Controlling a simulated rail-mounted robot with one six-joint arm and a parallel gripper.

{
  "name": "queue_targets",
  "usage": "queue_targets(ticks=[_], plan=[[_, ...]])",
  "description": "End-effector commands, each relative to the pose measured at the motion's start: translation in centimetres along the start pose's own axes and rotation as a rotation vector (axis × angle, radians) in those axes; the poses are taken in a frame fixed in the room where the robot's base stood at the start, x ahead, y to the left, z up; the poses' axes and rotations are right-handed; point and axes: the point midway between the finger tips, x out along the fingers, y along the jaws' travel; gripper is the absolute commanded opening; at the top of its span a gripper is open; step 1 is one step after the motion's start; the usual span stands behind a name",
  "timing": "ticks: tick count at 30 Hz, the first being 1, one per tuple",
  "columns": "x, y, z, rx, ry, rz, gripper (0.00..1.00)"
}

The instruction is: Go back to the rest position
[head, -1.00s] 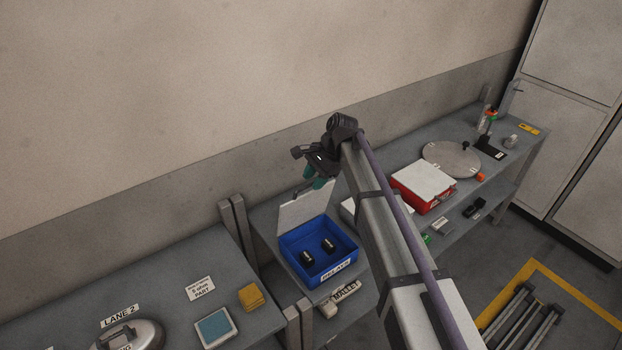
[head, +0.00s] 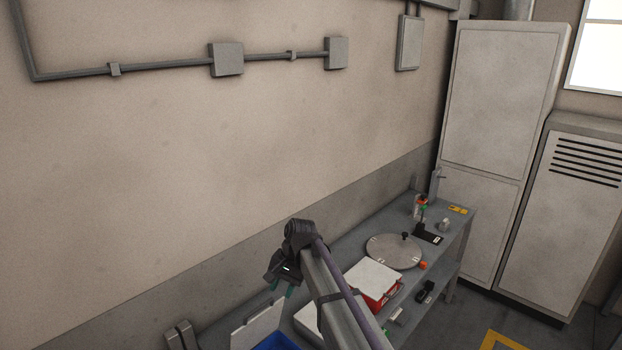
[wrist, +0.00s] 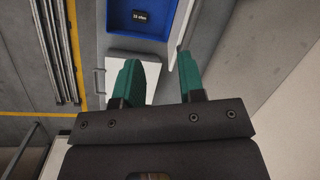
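My gripper (head: 281,288) shows in the head view at the end of my raised arm, pointing down, above the blue bin's end of the bench. In the wrist view its two teal fingers (wrist: 158,58) stand apart with nothing gripped between them, so it is open and empty. The blue bin (head: 276,342) with its pale lid raised is cut by the lower edge of the head view. The wrist view also shows the bin (wrist: 118,30), with a dark part marked "15 ohm" (wrist: 139,16) inside.
On the grey bench (head: 350,250) are a red box with a white top (head: 375,279), a round metal plate (head: 393,251) and small items. The wall (head: 200,180) runs behind my arm. Tall cabinets (head: 500,100) stand at the right. Open air surrounds my gripper.

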Motion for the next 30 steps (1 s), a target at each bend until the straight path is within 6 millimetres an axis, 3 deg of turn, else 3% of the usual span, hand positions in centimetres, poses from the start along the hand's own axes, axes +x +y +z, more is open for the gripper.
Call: queue_targets(ticks=[1, 6, 9, 12, 16, 30], plan=[[2.4, 5.8, 2.5, -0.105, 0.039, 0.039, 0.36], [8.0, 22.1, 6.4, -0.354, 0.129, 0.195, 0.36], [11.1, 29.8, 8.8, -0.370, 0.154, 0.263, 0.36], [13.4, 34.5, 10.0, -0.310, 0.169, 0.285, 0.36], [13.7, 36.2, 9.4, -0.269, 0.174, 0.280, 0.36], [13.2, 36.0, 9.4, -0.266, 0.174, 0.278, 0.36]])
